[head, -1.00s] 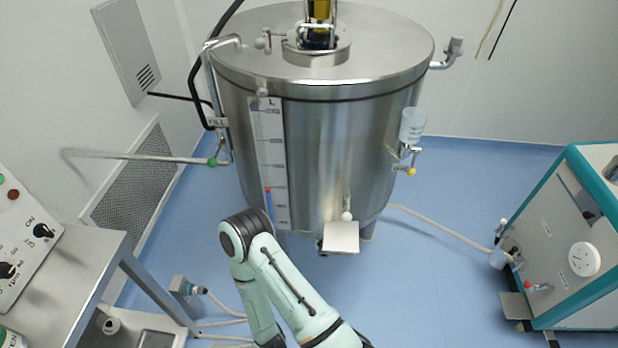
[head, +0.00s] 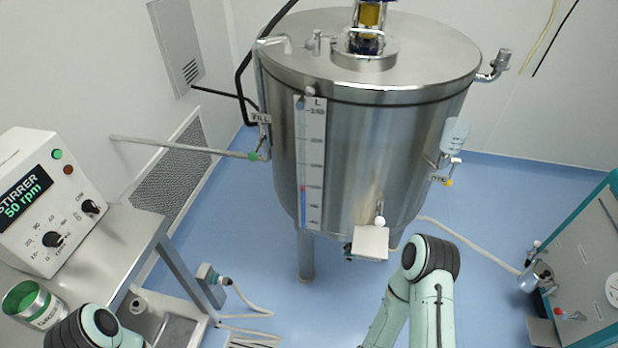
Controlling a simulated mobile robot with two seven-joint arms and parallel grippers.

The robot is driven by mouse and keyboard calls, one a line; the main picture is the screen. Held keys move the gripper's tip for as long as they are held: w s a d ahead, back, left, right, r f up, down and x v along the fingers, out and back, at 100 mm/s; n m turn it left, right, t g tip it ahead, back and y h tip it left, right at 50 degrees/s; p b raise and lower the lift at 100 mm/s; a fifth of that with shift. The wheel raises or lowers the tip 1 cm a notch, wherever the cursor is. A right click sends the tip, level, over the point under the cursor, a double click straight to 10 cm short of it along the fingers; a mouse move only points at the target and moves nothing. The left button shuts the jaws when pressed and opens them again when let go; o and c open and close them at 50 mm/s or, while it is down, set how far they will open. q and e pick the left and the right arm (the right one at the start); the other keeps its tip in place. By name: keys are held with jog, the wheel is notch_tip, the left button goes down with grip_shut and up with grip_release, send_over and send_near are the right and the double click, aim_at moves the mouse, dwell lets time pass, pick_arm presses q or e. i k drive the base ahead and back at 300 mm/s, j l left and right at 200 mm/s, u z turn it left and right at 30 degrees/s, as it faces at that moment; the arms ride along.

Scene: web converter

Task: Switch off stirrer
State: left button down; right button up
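The stirrer control box (head: 45,195) is white and stands on a steel bench at the left. Its display (head: 24,196) reads "STIRRER 50 rpm". A green lamp (head: 57,154) and a dark red lamp (head: 68,169) sit beside the display. A small black switch knob (head: 92,207) is on the right of the panel; its exact setting is too small to read. A larger black speed dial (head: 52,239) is to its lower left. Links of my arms show at the bottom left and lower right, but both grippers are out of view.
A large steel tank (head: 365,140) with a motor on top fills the middle. A green-labelled can (head: 35,303) stands on the steel bench (head: 110,245), close to my arm link. A teal-edged machine (head: 590,270) is at the right. Hoses lie on the blue floor.

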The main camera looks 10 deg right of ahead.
aim_at(88, 206)
jog(key=u, duration=1.4)
jog(key=i+l+u, duration=0.2)
jog(key=l, duration=0.25)
